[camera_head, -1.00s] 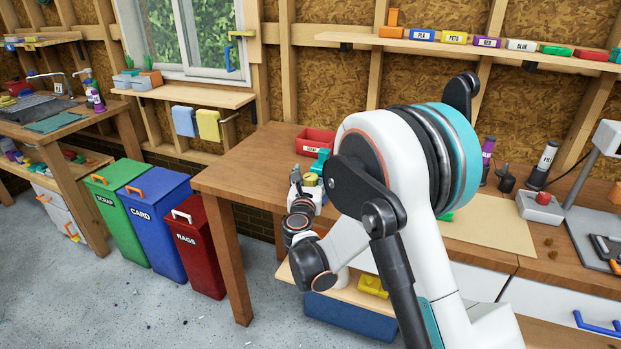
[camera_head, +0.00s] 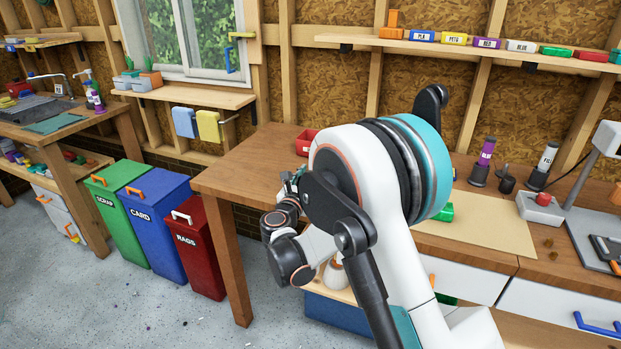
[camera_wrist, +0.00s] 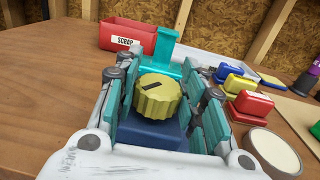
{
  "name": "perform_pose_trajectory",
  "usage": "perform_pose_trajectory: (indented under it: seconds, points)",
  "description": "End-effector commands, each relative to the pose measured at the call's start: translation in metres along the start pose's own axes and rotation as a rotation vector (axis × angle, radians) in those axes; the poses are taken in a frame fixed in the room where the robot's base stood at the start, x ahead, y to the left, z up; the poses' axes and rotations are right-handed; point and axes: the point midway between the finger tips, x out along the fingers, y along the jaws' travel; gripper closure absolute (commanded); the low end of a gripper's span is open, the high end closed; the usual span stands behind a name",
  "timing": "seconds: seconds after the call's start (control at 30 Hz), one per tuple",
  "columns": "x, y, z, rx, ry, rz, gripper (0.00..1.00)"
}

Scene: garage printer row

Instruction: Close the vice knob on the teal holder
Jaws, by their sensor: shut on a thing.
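The vice knob (camera_wrist: 158,100) is a ribbed yellow-olive knob with a dark mark on top, in the middle of the wrist view. It sits above a dark blue block (camera_wrist: 150,132). The teal holder (camera_wrist: 163,48) has an upright part behind the knob, beside the red scrap bin. My gripper (camera_wrist: 162,88) has its teal-padded fingers on both sides of the knob and is shut on it. In the head view, my gripper (camera_head: 293,184) is at the bench's left part. My arm hides the knob and most of the holder there.
The red scrap bin (camera_wrist: 127,36) stands behind the holder. Small blue, yellow and red blocks and a round white-topped container (camera_wrist: 270,148) are close on the right. The wooden bench (camera_head: 240,165) is clear to the left.

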Motion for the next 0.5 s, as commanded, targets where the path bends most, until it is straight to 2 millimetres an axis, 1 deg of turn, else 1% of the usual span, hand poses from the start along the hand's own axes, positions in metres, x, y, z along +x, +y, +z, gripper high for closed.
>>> perform_pose_trajectory:
  seconds: [0.03,0.3,0.5]
  points:
    - [-0.0005,0.0025,-0.0002,0.0,0.0,-0.032,0.86]
    - [0.0002,0.0019,0.0,0.0,0.0,-0.22,0.86]
    - [-0.0001,0.0012,-0.0001,0.0,0.0,-0.316,0.86]
